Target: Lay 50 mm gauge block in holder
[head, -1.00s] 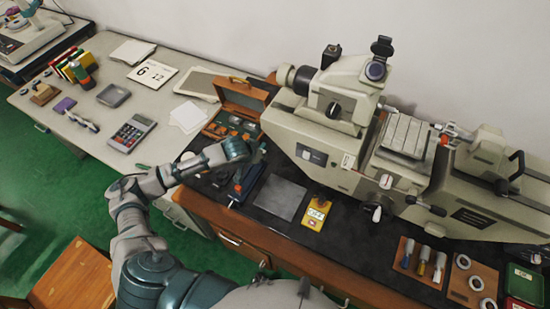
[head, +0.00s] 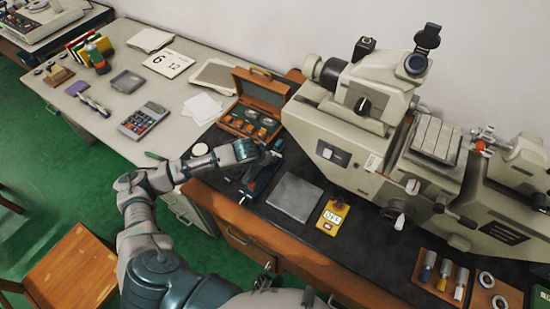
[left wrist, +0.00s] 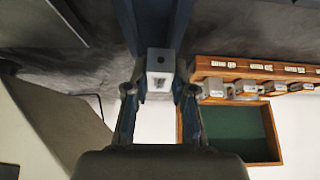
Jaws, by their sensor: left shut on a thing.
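The gauge block (left wrist: 160,72) is a small pale metal block with a dark spot and marks on its end face. In the left wrist view it sits between the two fingertips of my left gripper (left wrist: 159,92), which is shut on it. The blue holder (left wrist: 155,22) runs just behind the block in that view; I cannot tell whether they touch. In the head view my left gripper (head: 273,152) is over the far end of the blue holder (head: 262,181), on the black bench top. The block is too small and covered to make out there. My right gripper is not clearly in view.
An open wooden gauge case (head: 237,127) stands just behind the gripper. A grey plate (head: 294,197) and a yellow tag (head: 333,216) lie right of the holder. The large measuring machine (head: 350,150) fills the right.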

